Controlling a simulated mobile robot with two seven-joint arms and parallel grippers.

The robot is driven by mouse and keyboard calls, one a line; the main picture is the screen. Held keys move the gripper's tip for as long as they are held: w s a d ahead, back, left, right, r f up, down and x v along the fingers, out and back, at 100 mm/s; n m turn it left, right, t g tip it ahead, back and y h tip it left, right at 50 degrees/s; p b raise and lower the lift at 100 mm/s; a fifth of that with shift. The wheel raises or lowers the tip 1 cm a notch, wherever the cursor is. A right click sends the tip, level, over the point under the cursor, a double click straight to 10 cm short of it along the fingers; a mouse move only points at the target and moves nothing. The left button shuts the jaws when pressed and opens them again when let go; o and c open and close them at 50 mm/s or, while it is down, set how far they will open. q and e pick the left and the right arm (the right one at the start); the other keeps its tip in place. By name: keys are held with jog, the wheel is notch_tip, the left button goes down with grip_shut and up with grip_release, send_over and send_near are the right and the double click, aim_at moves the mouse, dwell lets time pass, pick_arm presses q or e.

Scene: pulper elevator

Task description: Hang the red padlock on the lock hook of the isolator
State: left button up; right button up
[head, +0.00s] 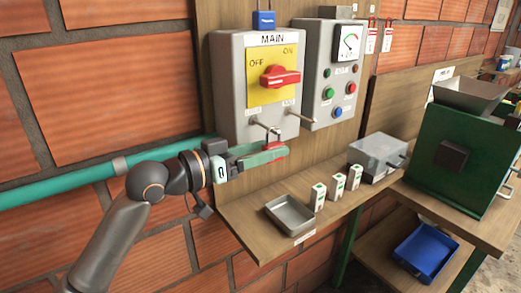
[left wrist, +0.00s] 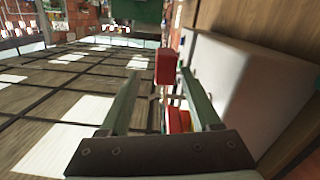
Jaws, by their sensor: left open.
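The grey isolator (head: 228,95) is on the wall panel, with a yellow plate and a red handle (head: 280,77) in the head view. Its lock hook (head: 270,128) sticks out at the lower edge. The red padlock (head: 275,147) shows just below the hook, at the fingertips of my left gripper (head: 264,156). In the left wrist view the red padlock (left wrist: 166,66) appears between the tips of the open left gripper (left wrist: 160,75). I cannot tell whether its shackle is around the hook. Another red piece shows nearer the palm. My right gripper is not in view.
A shelf below holds a grey tray (head: 290,214), several small white-and-green boxes (head: 337,187) and a grey metal box (head: 377,157). A control box (head: 325,60) with a gauge is beside the isolator. A green pipe (head: 80,180) runs along the brick wall. A green machine (head: 450,150) stands right.

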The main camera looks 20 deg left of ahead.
pick_arm(q)
jog(key=b+v, duration=0.4)
jog(key=v, duration=0.8)
jog(key=shift+s, duration=0.25)
jog(key=shift+a, duration=0.1)
